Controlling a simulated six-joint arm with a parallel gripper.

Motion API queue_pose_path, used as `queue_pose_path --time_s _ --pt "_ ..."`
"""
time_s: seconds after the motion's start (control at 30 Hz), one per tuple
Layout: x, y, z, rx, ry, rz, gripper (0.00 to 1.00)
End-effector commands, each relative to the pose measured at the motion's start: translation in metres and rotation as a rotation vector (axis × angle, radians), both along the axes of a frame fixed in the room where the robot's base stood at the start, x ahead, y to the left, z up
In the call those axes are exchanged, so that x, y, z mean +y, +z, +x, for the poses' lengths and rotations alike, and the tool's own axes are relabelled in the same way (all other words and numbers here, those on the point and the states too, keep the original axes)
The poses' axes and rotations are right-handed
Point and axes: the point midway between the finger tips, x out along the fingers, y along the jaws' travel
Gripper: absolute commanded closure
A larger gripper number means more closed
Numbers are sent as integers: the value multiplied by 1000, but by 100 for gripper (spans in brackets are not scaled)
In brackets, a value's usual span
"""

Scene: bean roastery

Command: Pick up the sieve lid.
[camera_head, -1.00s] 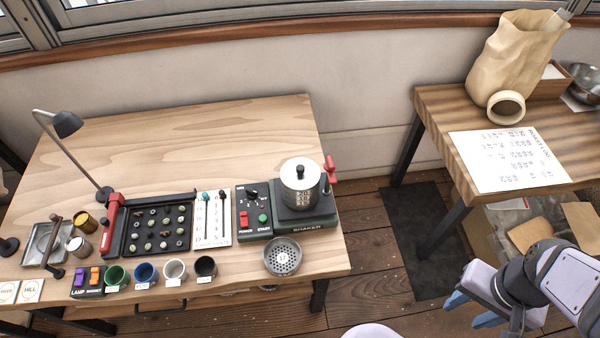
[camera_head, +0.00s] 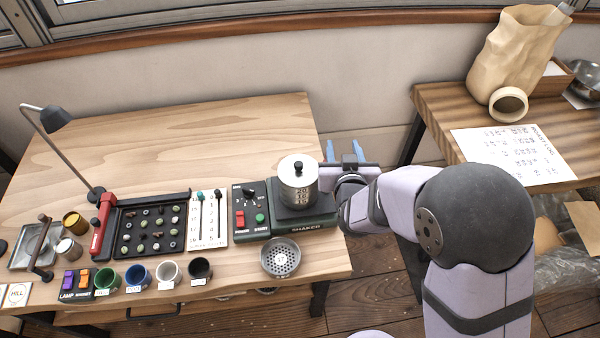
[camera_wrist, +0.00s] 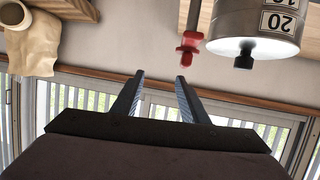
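The sieve lid (camera_head: 290,167) is a round metal cover with a black knob. It sits on top of the metal sieve stack (camera_head: 298,192), which stands on the dark green shaker (camera_head: 300,225). The wrist view shows the lid (camera_wrist: 262,48) upside down and brightly lit, with its knob pointing down and "20" on the stack. My gripper (camera_head: 344,149) is to the right of the stack, fingers pointing to the back of the room. It is open and empty; its two fingers (camera_wrist: 160,77) are apart with nothing between them.
A red clamp handle (camera_wrist: 188,45) is between my fingers and the stack in the wrist view. A perforated metal dish (camera_head: 281,258) lies in front of the shaker. A bean tray (camera_head: 150,228) and several cups are left. The table's back is clear.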

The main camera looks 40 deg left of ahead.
Motion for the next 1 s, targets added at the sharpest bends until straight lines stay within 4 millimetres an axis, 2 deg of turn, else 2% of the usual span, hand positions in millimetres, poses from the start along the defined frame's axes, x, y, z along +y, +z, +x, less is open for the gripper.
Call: queue_pose_path --time_s 0.03,0.1,0.2,0.3,0.4,0.67,1.0 --pt "25 -4 -15 -57 34 26 60" --pt "50 0 -32 -138 58 71 60" --pt "72 -5 -62 -213 65 127 60" --pt "73 -19 -83 -231 31 164 60" --pt "68 -31 -94 -230 -3 181 60" --pt "62 -38 -100 -228 -32 193 60" --pt "74 -39 -82 -228 -31 192 60"
